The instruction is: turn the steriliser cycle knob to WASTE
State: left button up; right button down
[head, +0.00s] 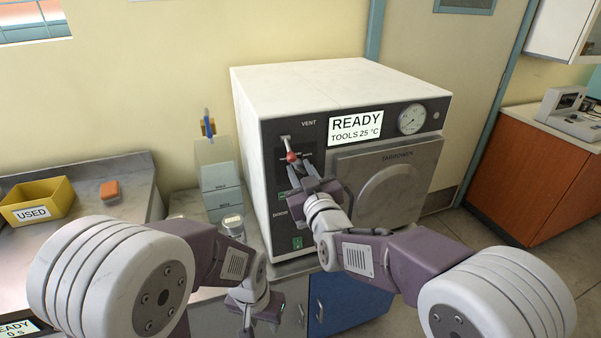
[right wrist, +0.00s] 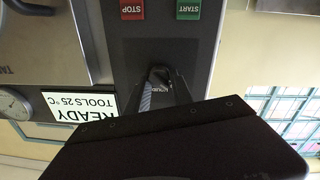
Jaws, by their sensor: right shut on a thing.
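The steriliser (head: 340,85) is a white box with a dark front, and its display (head: 355,125) reads READY, TOOLS 25 °C. My right gripper (head: 308,180) is at the dark control panel on the left of the front, below the red-tipped vent lever (head: 291,157). In the right wrist view, its fingers (right wrist: 160,85) are shut around the cycle knob on the panel. The gripper mostly hides the knob, and I cannot read its mark. My left gripper (head: 250,310) hangs low in front of the cabinet, away from the steriliser; its jaws are unclear.
The red STOP button (right wrist: 132,9) and green START button (right wrist: 189,9) are close by on the panel. The round door (head: 390,190) looks shut. To the left are a small jar (head: 233,224) and a yellow USED bin (head: 38,200).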

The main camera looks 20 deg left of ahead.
jog(key=m+b, duration=0.3)
jog(key=shift+f+m, duration=0.1)
jog(key=shift+m, duration=0.3)
jog(key=m+b, duration=0.3)
jog(key=m, duration=0.1)
jog(key=shift+w+d+b, duration=0.1)
jog(key=shift+b, duration=0.2)
jog(key=m+b, duration=0.3)
jog(key=m+g+b, duration=0.1)
jog(key=m+b, duration=0.3)
jog(key=shift+d+f+y, duration=0.1)
jog(key=shift+y, duration=0.2)
jog(key=m+b, duration=0.2)
jog(key=shift+m, duration=0.4)
jog(key=shift+m+b, duration=0.75)
jog(key=shift+m, duration=0.65)
jog(key=c, duration=1.1)
grip_release()
jog(key=shift+w, duration=0.1)
